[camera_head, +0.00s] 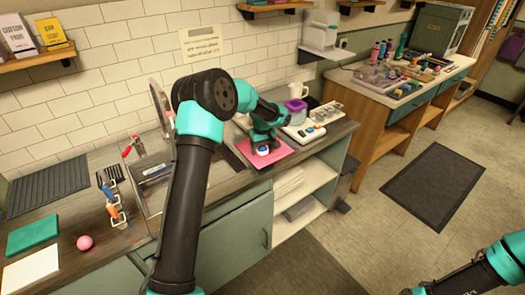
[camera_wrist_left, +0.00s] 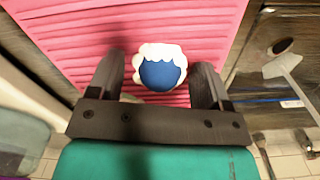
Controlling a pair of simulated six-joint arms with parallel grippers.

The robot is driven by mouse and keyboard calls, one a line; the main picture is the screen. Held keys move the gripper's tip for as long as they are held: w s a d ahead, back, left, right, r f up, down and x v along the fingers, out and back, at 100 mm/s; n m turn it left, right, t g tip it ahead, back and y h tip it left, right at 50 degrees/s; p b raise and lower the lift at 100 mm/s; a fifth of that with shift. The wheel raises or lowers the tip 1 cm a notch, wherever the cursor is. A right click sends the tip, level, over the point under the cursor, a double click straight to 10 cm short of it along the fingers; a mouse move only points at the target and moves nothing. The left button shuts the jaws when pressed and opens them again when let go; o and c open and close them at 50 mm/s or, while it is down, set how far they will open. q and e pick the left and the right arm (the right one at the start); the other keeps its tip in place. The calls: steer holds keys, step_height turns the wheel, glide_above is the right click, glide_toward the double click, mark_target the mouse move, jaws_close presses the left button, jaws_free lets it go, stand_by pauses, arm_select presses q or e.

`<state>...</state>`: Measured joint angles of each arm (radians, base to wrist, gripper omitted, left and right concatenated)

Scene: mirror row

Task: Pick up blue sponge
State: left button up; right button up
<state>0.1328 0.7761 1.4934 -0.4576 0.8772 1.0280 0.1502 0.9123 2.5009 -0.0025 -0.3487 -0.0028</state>
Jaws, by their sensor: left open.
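A round blue thing with a white scalloped edge, which I take for the blue sponge (camera_head: 263,150), lies on a pink ribbed mat (camera_head: 283,153) on the counter right of the sink. In the left wrist view the blue sponge (camera_wrist_left: 162,73) sits between the two dark fingers of my left gripper (camera_wrist_left: 158,72), with gaps at both sides. The fingers are open and hold nothing. In the head view my left gripper (camera_head: 262,138) points down over the mat and partly hides it. My right gripper is out of view; only part of that arm shows at the lower right.
A white tray (camera_head: 304,132) with small items, a purple-topped container (camera_head: 296,108) and a white mug (camera_head: 299,91) stand beside and behind the mat. The sink (camera_head: 155,180) lies to the left. A pink ball (camera_head: 85,243) and teal cloth (camera_head: 32,235) lie farther left.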

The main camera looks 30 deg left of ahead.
mark_target(263, 147)
arm_select(q)
steer(key=c, duration=1.1)
steer(key=shift+r, duration=0.15)
steer(key=shift+r, duration=1.6)
steer(key=s+d, duration=0.2)
steer(key=s, duration=0.2)
steer(key=s+d+r, duration=0.1)
steer(key=s+d, duration=0.2)
steer(key=s, duration=0.2)
steer(key=s+d, duration=0.3)
steer(key=s, duration=0.2)
steer(key=shift+r, duration=0.25)
